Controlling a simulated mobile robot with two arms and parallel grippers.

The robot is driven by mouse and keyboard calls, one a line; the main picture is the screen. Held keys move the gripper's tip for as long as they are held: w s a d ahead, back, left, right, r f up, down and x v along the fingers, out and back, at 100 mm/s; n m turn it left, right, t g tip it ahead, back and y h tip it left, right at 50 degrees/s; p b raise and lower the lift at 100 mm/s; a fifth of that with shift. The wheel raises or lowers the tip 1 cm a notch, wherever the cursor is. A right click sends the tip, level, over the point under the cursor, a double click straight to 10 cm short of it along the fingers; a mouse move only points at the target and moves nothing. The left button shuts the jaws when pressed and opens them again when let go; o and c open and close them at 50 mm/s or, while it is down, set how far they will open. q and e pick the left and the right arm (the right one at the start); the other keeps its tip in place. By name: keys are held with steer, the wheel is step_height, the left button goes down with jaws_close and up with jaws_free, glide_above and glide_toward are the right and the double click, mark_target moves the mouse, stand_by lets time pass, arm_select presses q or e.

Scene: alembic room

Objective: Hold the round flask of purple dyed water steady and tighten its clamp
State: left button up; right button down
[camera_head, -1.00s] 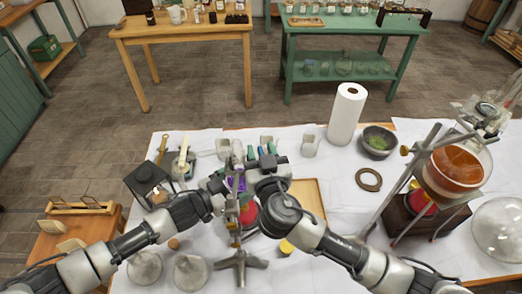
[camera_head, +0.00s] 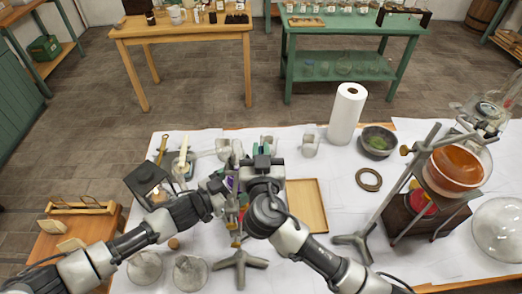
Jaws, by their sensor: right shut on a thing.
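The round flask of purple water (camera_head: 230,183) shows only as a small purple patch between my two grippers. It is held at a metal stand (camera_head: 240,262) with a tripod foot on the white-covered table. The clamp is mostly hidden by my grippers. My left gripper (camera_head: 216,184) is at the left side of the flask; its fingers are too hidden to tell open from shut. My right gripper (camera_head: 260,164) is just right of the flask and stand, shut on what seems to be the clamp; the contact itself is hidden.
A wooden tray (camera_head: 307,206) lies right of my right gripper. A paper roll (camera_head: 346,114), a mortar (camera_head: 377,141) and a brown ring (camera_head: 368,179) stand farther right.

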mark_target(261, 150)
steer(key=shift+m+h, duration=0.6)
steer(key=shift+h, duration=0.3)
steer(key=c, duration=1.2)
jaws_free()
steer(key=shift+o, duration=0.2)
step_height(261, 150, up, 10)
steer(key=shift+r, duration=0.1)
